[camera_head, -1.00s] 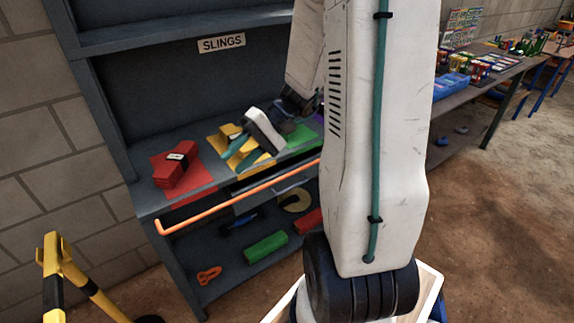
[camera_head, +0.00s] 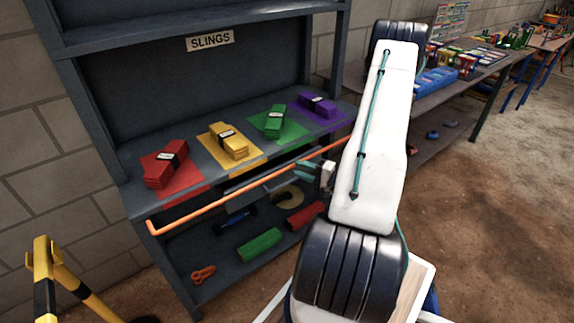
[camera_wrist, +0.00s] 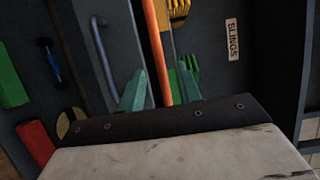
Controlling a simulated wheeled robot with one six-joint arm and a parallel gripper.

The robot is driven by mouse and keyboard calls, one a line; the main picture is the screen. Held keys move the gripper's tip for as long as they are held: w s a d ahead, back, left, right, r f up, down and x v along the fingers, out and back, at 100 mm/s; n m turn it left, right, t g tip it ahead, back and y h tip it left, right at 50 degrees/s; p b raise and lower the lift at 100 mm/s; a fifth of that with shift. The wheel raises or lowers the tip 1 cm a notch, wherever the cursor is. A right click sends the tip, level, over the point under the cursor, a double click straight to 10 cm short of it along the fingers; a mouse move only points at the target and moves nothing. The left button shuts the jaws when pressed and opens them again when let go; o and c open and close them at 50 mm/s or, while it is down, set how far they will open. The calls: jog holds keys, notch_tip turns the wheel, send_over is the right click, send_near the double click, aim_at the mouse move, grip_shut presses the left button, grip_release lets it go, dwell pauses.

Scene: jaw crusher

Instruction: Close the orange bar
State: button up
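The orange bar (camera_head: 230,192) runs along the front of the sling shelf, from a bent end at the lower left up to behind my arm. My gripper (camera_head: 308,170) is near the right part of the bar, just below it in the head view. In the wrist view the teal fingers of my gripper (camera_wrist: 160,88) are spread apart, and the orange bar (camera_wrist: 159,50) shows between them. I cannot tell whether the bar is at finger depth or touches a finger. My arm hides the bar's right end.
Red (camera_head: 166,167), yellow (camera_head: 229,142), green (camera_head: 275,120) and purple (camera_head: 318,104) slings lie on matching mats on the shelf. A drawer handle (camera_wrist: 104,65) is beside the left finger. A yellow-black rail (camera_head: 55,275) stands at lower left. A cluttered bench is at right.

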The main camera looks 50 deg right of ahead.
aim_at(294, 166)
jog(key=w, duration=0.4)
jog(key=w+a, duration=0.1)
jog(key=w, duration=0.1)
jog(key=shift+w, duration=0.1)
grip_shut()
